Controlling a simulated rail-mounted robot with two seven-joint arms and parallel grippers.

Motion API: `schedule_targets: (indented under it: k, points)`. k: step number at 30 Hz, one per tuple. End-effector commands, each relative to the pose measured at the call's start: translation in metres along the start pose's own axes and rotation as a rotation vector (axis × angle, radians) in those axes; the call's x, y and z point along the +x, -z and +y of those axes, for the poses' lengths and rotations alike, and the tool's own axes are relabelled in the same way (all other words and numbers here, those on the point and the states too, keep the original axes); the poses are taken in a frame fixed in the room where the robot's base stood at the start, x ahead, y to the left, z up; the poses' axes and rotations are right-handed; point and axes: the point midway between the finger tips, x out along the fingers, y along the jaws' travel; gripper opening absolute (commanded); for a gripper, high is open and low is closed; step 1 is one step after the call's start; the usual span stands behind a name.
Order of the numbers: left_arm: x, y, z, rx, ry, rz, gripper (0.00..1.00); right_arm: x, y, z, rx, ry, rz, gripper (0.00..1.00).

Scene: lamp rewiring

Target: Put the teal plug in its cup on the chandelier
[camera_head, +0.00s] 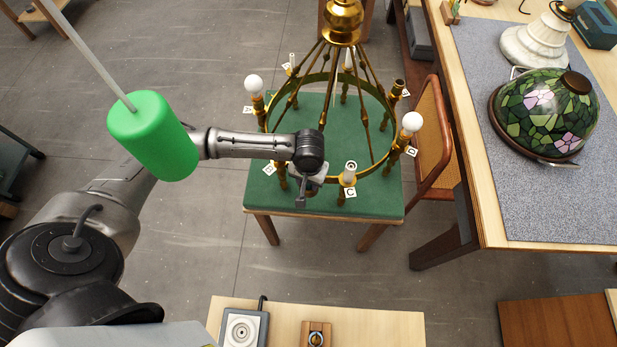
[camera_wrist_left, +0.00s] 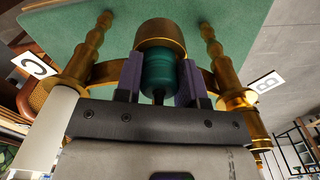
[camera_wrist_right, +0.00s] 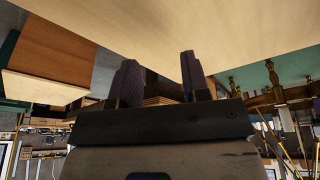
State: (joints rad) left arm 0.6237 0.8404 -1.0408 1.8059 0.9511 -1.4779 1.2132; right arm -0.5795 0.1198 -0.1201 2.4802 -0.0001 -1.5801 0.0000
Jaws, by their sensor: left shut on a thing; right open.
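The teal plug (camera_wrist_left: 157,72) is between the fingers of my left gripper (camera_wrist_left: 160,76) in the left wrist view. The plug's far end meets a brass cup (camera_wrist_left: 161,32) on the chandelier ring; how deep it sits cannot be told. In the head view my left gripper (camera_head: 308,182) is at the front of the brass chandelier (camera_head: 341,22), left of the cup tagged C (camera_head: 350,191); the plug is hidden there. My right gripper (camera_wrist_right: 158,78) is open with nothing between its fingers, and it is not seen in the head view.
The chandelier stands over a green-topped table (camera_head: 325,205). White bulbs (camera_head: 412,122) stand on its ring. A large green cylinder (camera_head: 153,135) on a rod hangs close to the camera above my left arm. A stained-glass shade (camera_head: 545,112) lies on the right bench (camera_head: 480,140).

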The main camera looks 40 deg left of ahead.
Motion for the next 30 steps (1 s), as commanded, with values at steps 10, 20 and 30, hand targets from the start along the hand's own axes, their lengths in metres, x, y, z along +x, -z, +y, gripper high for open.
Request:
schedule_targets:
  k: [10, 20, 30]
  points:
    - [-0.0003, -0.0003, 0.0002, 0.000, -0.001, 0.000, 0.13, -0.0067, 0.0020, 0.0003, 0.000, 0.000, 0.000, 0.43]
    - [-0.0001, -0.0003, 0.0001, 0.000, -0.001, 0.000, 0.13, -0.0065, 0.0018, 0.0003, 0.000, 0.000, -0.001, 0.43]
    - [0.0001, -0.0003, 0.0002, 0.000, -0.001, 0.000, 0.13, -0.0096, 0.0027, 0.0004, 0.000, 0.000, -0.001, 0.43]
